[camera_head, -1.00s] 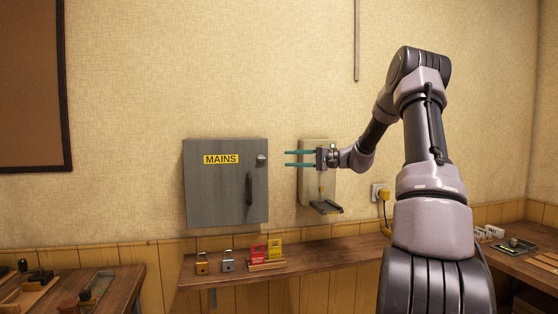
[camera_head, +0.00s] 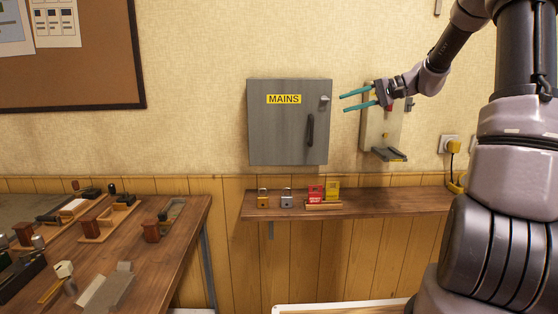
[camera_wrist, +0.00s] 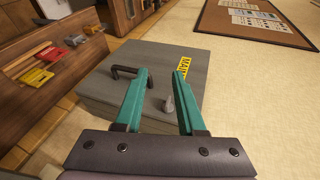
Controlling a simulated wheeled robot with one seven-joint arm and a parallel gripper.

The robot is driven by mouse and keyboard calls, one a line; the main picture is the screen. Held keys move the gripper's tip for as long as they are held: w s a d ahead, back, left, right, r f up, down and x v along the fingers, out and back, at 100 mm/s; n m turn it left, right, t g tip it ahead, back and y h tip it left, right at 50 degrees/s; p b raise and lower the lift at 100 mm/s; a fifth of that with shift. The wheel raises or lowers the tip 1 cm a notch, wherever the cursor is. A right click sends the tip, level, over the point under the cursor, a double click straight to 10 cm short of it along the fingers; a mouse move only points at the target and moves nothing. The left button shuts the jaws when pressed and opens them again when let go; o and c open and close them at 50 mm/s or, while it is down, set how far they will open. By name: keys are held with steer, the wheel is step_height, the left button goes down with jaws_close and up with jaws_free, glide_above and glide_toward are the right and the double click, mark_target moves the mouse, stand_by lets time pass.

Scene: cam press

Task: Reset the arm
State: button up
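My gripper (camera_head: 343,102) is up at the wall, in front of and beside the right edge of the grey MAINS box (camera_head: 270,135). Its two teal fingers are apart with nothing between them, and they also show in the wrist view (camera_wrist: 162,80). The box door looks shut. Its dark handle (camera_head: 310,129) and a small grey knob (camera_head: 324,99) are on the door's right side. A pale wall unit (camera_head: 373,122) with a dark ledge (camera_head: 389,155) is partly behind my wrist.
A shelf (camera_head: 410,203) below holds a yellow padlock (camera_head: 263,200), a grey padlock (camera_head: 286,200), and red (camera_head: 315,193) and yellow (camera_head: 332,190) tags in a rack. A workbench (camera_head: 178,258) with several fixtures stands at the left. A yellow plug (camera_head: 453,147) is at the right.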

steer(key=s+r+t+h, duration=0.2)
steer(key=s+h, duration=0.9)
steer(key=s, duration=1.9)
steer(key=shift+s+m+t+h, duration=0.3)
steer(key=shift+t, duration=0.3)
